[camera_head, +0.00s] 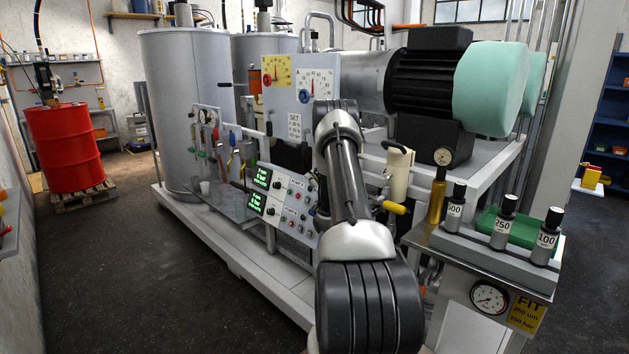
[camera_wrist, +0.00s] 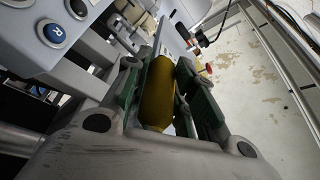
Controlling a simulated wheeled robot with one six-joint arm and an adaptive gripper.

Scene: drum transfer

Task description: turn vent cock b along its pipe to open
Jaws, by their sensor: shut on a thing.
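In the wrist view my gripper (camera_wrist: 172,85) is shut on a yellow handle (camera_wrist: 158,98), which lies lengthwise between the two dark green finger pads. It looks like a cock's lever grip, but no letter shows on it, and its pipe and cock body are hidden. In the head view my arm covers the gripper and the held handle. Another yellow lever grip (camera_head: 394,207) sticks out just right of my arm, pointing right. I cannot tell from a label which cock it belongs to.
A console with green displays (camera_head: 262,178) stands left of my arm. A small bench with black-topped cylinders marked 250 (camera_head: 503,222) and 100 is at the right, near a round gauge (camera_head: 489,298). A red drum (camera_head: 65,148) stands far left. The floor at the left is clear.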

